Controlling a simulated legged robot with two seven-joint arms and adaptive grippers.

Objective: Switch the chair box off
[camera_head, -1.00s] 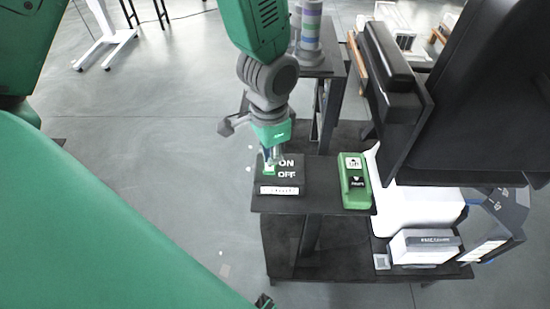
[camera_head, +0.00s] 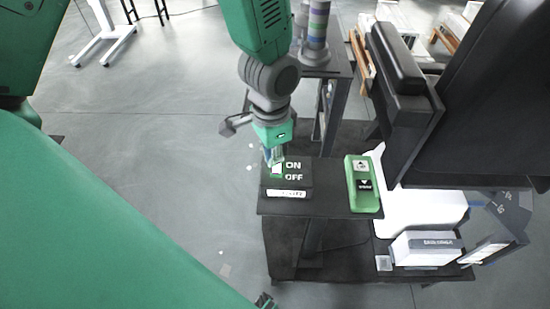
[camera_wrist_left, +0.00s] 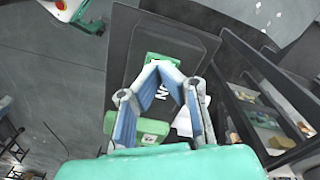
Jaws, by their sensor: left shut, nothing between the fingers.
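The chair box (camera_head: 300,187) is a black box with white ON and OFF lettering and a white label strip on its front edge. It sits on the left end of a dark shelf. A small green and white switch (camera_head: 277,170) is on its left part; its position is too small to tell. My left gripper (camera_head: 272,160) points down at the switch from the far side, shut and empty. In the left wrist view its fingertips (camera_wrist_left: 172,78) meet in front of the box beside the lettering; whether they touch the switch I cannot tell. My right gripper is not in view.
A green control box (camera_head: 361,184) with two labelled buttons lies to the right on the dark shelf (camera_head: 325,203). A large black chair-like seat (camera_head: 480,100) stands at the right. A white box (camera_head: 425,249) lies on the lower platform.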

